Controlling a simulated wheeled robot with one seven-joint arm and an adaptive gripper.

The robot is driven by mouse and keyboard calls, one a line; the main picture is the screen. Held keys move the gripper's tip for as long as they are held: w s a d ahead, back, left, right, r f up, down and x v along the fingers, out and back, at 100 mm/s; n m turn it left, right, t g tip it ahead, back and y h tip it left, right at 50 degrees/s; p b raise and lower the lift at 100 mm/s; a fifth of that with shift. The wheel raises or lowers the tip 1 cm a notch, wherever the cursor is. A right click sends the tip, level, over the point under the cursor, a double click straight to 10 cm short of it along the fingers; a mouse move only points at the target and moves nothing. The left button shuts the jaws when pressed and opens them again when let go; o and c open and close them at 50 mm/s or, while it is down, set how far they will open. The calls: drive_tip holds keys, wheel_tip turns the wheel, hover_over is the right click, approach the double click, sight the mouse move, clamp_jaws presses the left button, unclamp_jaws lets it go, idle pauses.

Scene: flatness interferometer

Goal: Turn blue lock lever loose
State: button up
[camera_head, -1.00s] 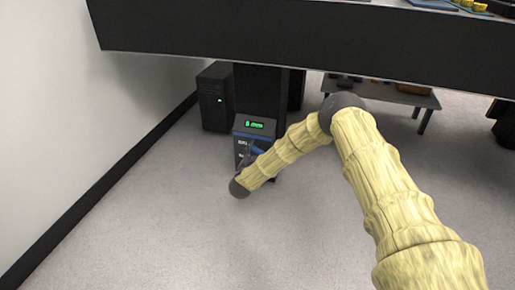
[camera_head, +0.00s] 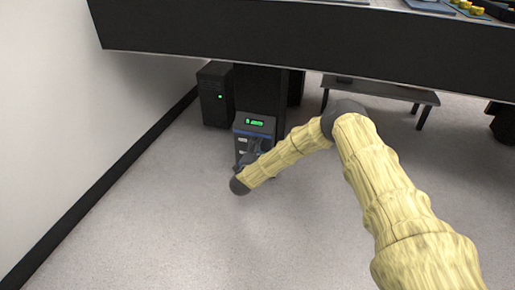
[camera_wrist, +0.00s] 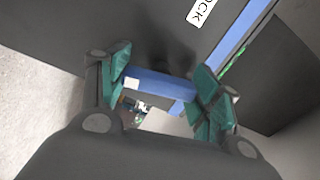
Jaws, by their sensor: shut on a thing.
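The blue lock lever (camera_wrist: 160,86) shows in the wrist view as a short blue bar between the two teal finger pads of my gripper (camera_wrist: 162,88). The fingers are shut on it, one pad at each end of the visible bar. A white label (camera_wrist: 203,11) with letters ending in "OCK" sits on the dark panel above. In the head view my gripper (camera_head: 254,152) is at the front of a dark control box (camera_head: 241,127) with a green display (camera_head: 257,122).
A black computer tower (camera_head: 213,98) stands left of the box, near the white wall (camera_head: 90,130). A large dark table (camera_head: 290,48) overhangs above. A low bench (camera_head: 385,91) stands behind my arm. The grey floor (camera_head: 190,230) in front is clear.

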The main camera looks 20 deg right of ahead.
drive_tip(key=shift+m, duration=0.7)
drive_tip(key=o, duration=1)
drive_tip(key=shift+s+a, duration=0.1)
drive_tip(key=shift+s, duration=0.05)
drive_tip(key=v, duration=1.1)
drive_tip(key=shift+s+a, duration=0.25)
drive_tip(key=shift+f, duration=0.1)
